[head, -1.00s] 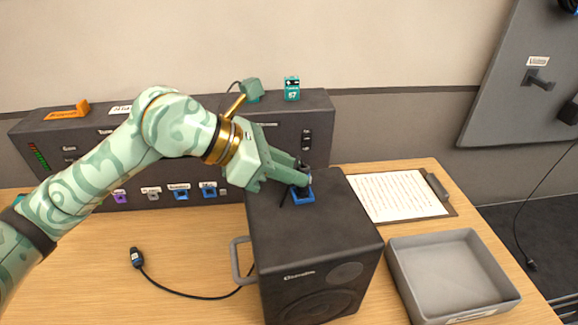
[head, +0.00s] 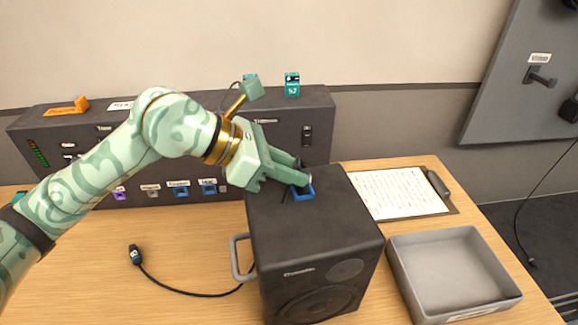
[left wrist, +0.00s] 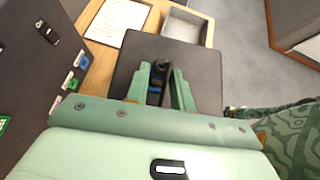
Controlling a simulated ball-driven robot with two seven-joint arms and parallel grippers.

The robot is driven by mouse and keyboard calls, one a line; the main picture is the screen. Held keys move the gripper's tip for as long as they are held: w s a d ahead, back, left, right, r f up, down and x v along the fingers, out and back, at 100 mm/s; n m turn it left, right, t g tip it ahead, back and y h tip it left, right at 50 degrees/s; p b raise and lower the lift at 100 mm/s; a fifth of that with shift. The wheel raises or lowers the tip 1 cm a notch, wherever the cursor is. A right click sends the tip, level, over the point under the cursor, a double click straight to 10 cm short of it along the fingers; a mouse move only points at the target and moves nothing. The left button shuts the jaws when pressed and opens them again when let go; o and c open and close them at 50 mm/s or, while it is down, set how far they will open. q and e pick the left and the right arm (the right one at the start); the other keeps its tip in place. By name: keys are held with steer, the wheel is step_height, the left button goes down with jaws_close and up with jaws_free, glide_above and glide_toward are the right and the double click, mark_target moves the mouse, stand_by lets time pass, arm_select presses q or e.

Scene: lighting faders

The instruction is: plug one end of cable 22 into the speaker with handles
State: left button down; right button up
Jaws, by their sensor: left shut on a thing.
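The black speaker (head: 320,232) stands on the table with a grey handle (head: 238,262) on its left side. A blue-rimmed socket (head: 303,195) is on its top, and the speaker top also shows in the left wrist view (left wrist: 205,75). My left gripper (head: 302,180) is shut on a dark cable plug (left wrist: 155,88) directly over the socket. The fingers hide how far the plug is in. A black cable's loose plug (head: 135,254) with a small light mark lies on the table at left; its number is too small to read. My right gripper is not in view.
A long dark panel (head: 60,145) with coloured sockets stands behind the speaker. A clipboard (head: 395,195) and an empty grey tray (head: 450,270) lie to the right. A wall board (head: 510,90) with a hook is at far right.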

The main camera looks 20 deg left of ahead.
arm_select(q)
steer(key=shift+f, duration=0.1)
steer(key=c, duration=1.1)
jaws_free()
